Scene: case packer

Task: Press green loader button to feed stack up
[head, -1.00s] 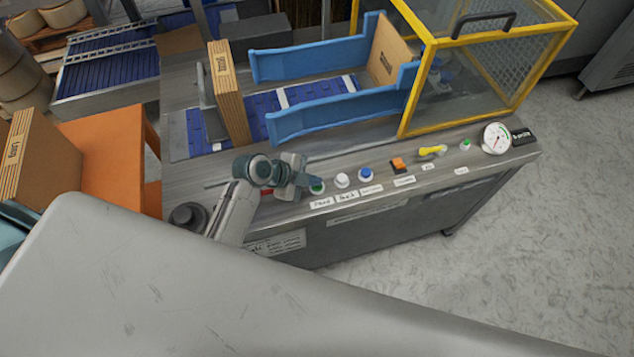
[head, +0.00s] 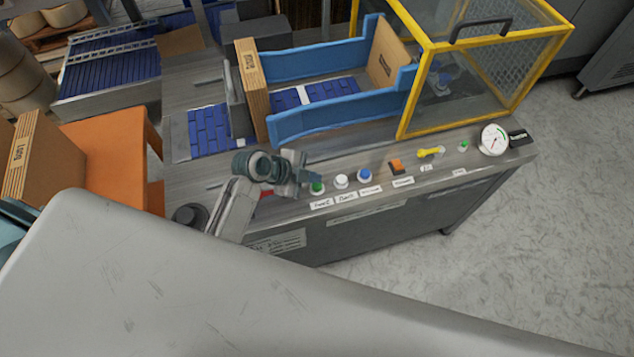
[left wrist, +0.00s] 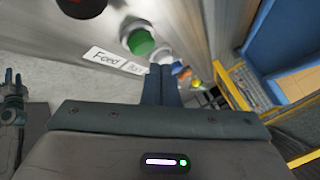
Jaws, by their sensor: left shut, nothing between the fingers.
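The green feed button (head: 317,188) stands at the left end of the button row on the machine's front ledge, above a label reading Feed. In the left wrist view the green button (left wrist: 140,42) shows just beyond the fingers, up and left of their tips. My left gripper (head: 305,178) is shut and empty, its tips close beside the button; they look slightly apart from it. Its closed fingers also show in the left wrist view (left wrist: 162,78). The stack of flat cardboard cases (head: 252,92) stands upright at the left end of the blue guide rails, against a grey pusher plate (head: 234,100).
White (head: 341,181) and blue (head: 365,174) buttons, an orange switch (head: 396,166) and a yellow selector (head: 430,152) continue rightward. A yellow-framed guard (head: 470,80) stands behind. A dark claw-like part, possibly my right gripper (left wrist: 14,95), shows at the left wrist view's left edge.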

